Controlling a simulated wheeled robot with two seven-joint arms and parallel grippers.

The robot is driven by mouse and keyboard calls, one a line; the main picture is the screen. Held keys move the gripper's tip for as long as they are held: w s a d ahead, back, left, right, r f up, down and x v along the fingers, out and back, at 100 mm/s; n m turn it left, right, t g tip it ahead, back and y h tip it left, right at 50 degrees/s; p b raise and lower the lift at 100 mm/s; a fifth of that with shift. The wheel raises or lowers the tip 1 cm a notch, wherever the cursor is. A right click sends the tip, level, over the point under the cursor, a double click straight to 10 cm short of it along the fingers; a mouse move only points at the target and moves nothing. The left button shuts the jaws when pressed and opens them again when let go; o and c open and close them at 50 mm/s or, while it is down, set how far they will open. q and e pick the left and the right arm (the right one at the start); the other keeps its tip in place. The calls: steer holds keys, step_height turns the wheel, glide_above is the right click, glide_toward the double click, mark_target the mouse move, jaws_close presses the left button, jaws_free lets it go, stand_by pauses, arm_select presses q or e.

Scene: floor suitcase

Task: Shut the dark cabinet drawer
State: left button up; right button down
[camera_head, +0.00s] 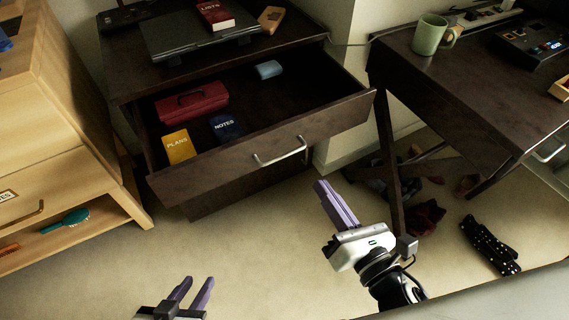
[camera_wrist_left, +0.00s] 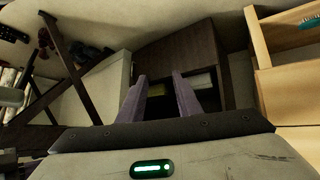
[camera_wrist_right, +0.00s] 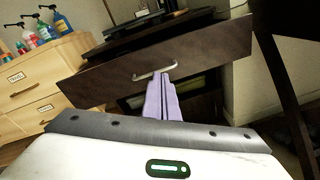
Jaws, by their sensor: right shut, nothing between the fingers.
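The dark cabinet drawer (camera_head: 290,140) is pulled out, with its silver bar handle (camera_head: 280,152) on the front. Inside lie a red case (camera_head: 191,102), a yellow book (camera_head: 178,147), a dark blue notebook (camera_head: 226,128) and a light blue item (camera_head: 268,69). My right gripper (camera_head: 337,205) is shut and empty, below and to the right of the handle in the head view. In the right wrist view its fingers point toward the drawer front (camera_wrist_right: 200,58), tips near the handle (camera_wrist_right: 155,71); contact is unclear. My left gripper (camera_head: 190,293) is open and empty, low over the floor.
A light wooden dresser (camera_head: 60,120) stands at the left. A dark desk (camera_head: 470,90) stands at the right, its leg close to the drawer. Clothes (camera_head: 425,216) and a black dotted item (camera_head: 489,246) lie on the floor. Carpet before the cabinet is clear.

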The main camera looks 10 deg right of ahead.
steer(key=a+n+y+b, duration=0.1)
steer(key=n, duration=0.5)
glide_toward(277, 136)
steer(key=shift+t, duration=0.3)
steer(key=x, duration=0.6)
steer(key=shift+w+a+f+p, duration=0.1)
steer(key=shift+w+f+p, duration=0.1)
steer(key=shift+p, duration=0.2)
steer(key=shift+w, duration=0.1)
